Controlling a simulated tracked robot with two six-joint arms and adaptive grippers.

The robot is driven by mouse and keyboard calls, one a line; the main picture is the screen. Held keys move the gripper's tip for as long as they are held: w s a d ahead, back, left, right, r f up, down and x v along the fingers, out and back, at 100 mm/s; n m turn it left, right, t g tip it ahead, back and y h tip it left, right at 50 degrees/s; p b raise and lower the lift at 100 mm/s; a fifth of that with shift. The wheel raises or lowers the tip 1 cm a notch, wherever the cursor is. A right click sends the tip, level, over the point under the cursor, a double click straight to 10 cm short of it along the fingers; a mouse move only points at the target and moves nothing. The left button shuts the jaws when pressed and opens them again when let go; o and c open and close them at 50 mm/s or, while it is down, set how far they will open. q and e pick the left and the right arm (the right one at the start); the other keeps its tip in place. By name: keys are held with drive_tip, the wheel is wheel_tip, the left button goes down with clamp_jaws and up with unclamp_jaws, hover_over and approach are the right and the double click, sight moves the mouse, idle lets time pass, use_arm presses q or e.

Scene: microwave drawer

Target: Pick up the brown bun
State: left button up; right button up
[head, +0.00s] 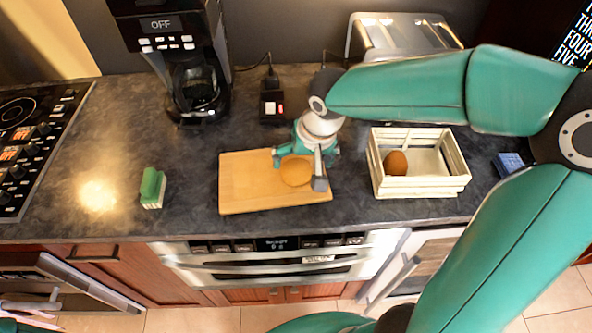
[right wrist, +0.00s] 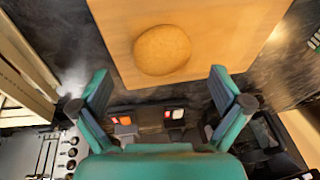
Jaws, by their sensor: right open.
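The brown bun (head: 296,173) is round and flat-looking and lies on the wooden cutting board (head: 240,196) on the counter. In the right wrist view the bun (right wrist: 162,50) is fully visible on the board, beyond my fingertips. My right gripper (head: 303,168) is above the bun in the head view and partly covers it. In the right wrist view my right gripper (right wrist: 160,84) is open, its fingers wide apart with nothing between them. What seems to be part of my left gripper (head: 32,306) shows at the bottom left, well away from the board; its jaws are unclear.
A white slatted crate (head: 420,192) holding a brown egg-like item (head: 396,163) stands right of the board. A green-and-white sponge (head: 152,188) is to the left. A coffee maker (head: 195,80), black socket box (head: 272,106) and toaster (head: 400,35) stand behind.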

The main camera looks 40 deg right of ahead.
sight(298, 168)
drive_tip(key=p+x, duration=0.1)
drive_tip(key=x, duration=0.4)
drive_tip(key=shift+w, duration=0.2)
drive_tip(key=c, duration=1.2)
drive_tip(key=shift+o, duration=0.2)
